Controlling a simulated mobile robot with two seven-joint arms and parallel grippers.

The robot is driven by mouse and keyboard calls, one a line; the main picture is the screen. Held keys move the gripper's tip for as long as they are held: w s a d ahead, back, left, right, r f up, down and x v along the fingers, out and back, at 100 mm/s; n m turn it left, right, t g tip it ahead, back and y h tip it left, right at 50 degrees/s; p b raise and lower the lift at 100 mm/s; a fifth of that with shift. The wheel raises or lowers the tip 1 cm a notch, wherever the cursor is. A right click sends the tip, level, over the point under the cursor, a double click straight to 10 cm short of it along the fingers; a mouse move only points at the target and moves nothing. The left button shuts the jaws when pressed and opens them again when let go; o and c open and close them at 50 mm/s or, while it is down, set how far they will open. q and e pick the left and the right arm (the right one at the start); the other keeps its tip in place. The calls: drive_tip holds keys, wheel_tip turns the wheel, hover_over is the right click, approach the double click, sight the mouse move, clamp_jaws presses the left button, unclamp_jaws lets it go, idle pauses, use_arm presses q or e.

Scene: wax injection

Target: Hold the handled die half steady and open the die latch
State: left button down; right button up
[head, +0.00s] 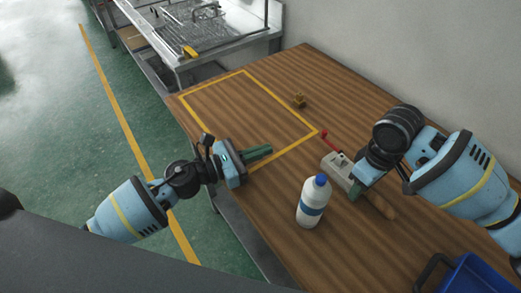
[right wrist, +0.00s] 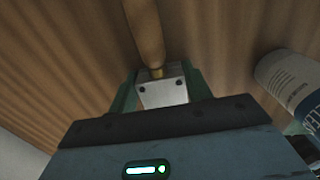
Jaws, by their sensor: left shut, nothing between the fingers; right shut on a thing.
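The die (head: 338,166) is a grey metal block lying on the wooden table. A wooden handle (head: 379,203) points from it toward the lower right; the handle also shows in the right wrist view (right wrist: 145,32). A red latch lever (head: 329,141) sticks out at the block's far end. My right gripper (head: 354,192) is shut on the handled die half, with its green fingers on both sides of the metal block (right wrist: 163,92) in the right wrist view. The wrist partly hides the die in the head view. My left gripper (head: 268,149) is shut and empty, left of the die and apart from it.
A white bottle with a blue cap (head: 312,203) stands between the grippers, close to the die. A small brass piece (head: 299,100) lies further back. A blue crate (head: 475,278) is at the lower right. The yellow-taped rectangle (head: 213,85) is empty. A metal bench (head: 215,45) stands behind.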

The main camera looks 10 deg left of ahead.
drive_tip(key=o, duration=1.4)
wheel_tip(320, 180, up, 12)
drive_tip(key=shift+r, duration=0.1)
drive_tip(key=shift+s, duration=0.1)
